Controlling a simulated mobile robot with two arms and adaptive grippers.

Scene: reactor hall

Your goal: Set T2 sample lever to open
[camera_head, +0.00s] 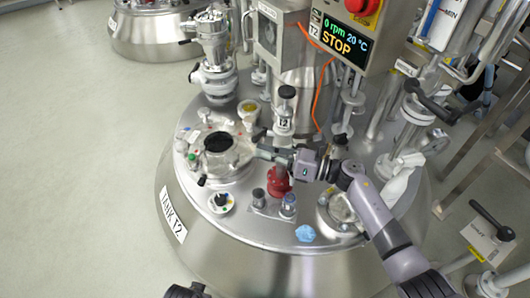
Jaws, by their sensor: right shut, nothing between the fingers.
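The steel tank T2 (190,238) carries its name on a label on its side. My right gripper (262,152) is above the tank lid, shut and empty, its fingers pointing left toward the open dark port (218,142). Whether it touches anything there I cannot tell. A black lever handle (432,104) stands at the tank's right side. Another black lever (492,218) with a label plate is at the lower right. I cannot read which one is the sample lever. A dark part at the bottom edge seems to be my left gripper (185,291), mostly cut off.
A control box with a red button (362,8) and a display (343,42) reading STOP hangs above the lid. Floor at left is clear.

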